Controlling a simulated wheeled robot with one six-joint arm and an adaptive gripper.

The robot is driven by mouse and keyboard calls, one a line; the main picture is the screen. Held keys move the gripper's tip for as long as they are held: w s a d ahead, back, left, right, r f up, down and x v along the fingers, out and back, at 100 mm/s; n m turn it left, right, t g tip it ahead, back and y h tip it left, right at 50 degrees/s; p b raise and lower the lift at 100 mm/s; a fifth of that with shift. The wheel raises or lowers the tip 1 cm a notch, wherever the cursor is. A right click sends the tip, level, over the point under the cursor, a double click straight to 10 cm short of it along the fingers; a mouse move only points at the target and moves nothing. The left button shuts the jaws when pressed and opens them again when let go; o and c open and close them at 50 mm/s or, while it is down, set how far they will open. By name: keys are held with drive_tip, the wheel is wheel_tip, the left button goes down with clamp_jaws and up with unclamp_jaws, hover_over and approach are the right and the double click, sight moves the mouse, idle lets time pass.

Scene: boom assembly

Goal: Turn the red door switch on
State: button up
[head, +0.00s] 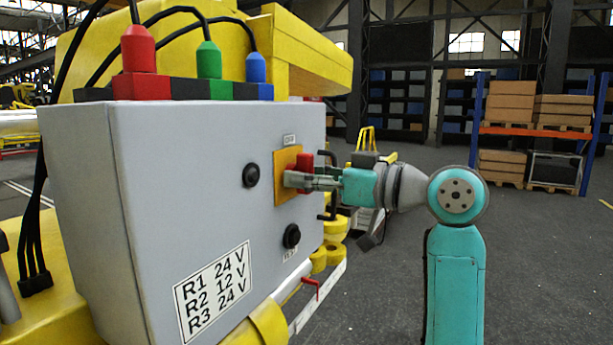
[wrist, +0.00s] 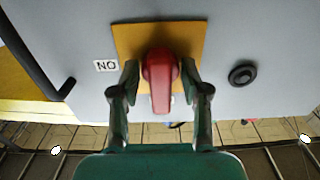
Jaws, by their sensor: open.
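The red door switch (head: 304,161) sits on a yellow plate (head: 285,172) on the front of a grey control box (head: 200,140). In the wrist view the red switch handle (wrist: 158,72) stands between my two fingers, its long grip pointing down in the picture on the yellow plate (wrist: 128,40). My gripper (head: 298,180) is open, its fingertips on either side of the handle and close to the plate; it also shows in the wrist view (wrist: 160,85). I cannot tell whether a finger touches the handle.
A dark bar handle (wrist: 40,65) stands out on the left. Red, green and blue plugs (head: 208,60) top the box.

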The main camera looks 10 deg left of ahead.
drive_tip(key=shift+c, duration=0.3)
drive_tip(key=c, duration=0.7)
drive_tip(key=m, duration=0.4)
drive_tip(key=shift+m, duration=0.4)
drive_tip(key=m, duration=0.4)
drive_tip(key=shift+m, duration=0.3)
drive_tip(key=m, duration=0.4)
drive_tip(key=shift+w+m, duration=0.1)
drive_tip(key=shift+m, duration=2.1)
